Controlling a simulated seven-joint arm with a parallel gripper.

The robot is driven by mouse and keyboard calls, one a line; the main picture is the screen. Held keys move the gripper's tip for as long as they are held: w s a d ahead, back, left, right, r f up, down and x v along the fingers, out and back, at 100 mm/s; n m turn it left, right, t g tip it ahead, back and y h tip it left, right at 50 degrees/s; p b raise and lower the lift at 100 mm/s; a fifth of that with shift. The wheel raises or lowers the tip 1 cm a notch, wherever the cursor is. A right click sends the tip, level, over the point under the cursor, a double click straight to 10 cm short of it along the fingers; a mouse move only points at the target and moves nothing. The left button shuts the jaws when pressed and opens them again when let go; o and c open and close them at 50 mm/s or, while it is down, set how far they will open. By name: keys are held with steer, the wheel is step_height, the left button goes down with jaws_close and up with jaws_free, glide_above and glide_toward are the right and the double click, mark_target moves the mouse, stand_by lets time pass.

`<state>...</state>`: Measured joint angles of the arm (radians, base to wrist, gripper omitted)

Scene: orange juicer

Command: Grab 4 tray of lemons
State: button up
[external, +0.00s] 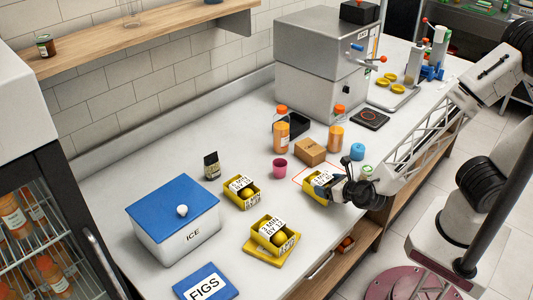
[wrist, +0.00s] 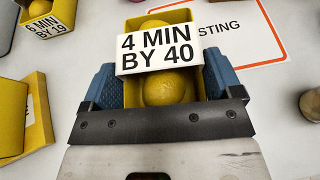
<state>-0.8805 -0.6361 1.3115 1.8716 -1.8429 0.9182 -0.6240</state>
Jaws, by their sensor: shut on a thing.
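A yellow tray of lemons with a white label reading "4 MIN BY 40" (wrist: 158,50) is between the blue fingers of my gripper (wrist: 160,88) in the wrist view. Two lemons show, one behind the label and one in front of it. The fingers are shut on the tray's sides. In the external view my gripper (external: 337,190) is at this tray (external: 317,186), beside or over a red-outlined white sheet (external: 300,174). I cannot tell whether the tray touches the counter. The gripper hides part of it.
A "6 MIN BY 19" lemon tray (external: 241,192) and another lemon tray (external: 273,237) on a yellow board (external: 262,256) stand left. A cardboard box (external: 310,152), blue cup (external: 357,151), pink cup (external: 280,168) and juice bottles (external: 336,132) are close behind. An ice box (external: 173,230) is farther left.

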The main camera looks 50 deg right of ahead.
step_height(320, 180, up, 9)
steer(key=shift+r, duration=0.1)
stand_by(0.4)
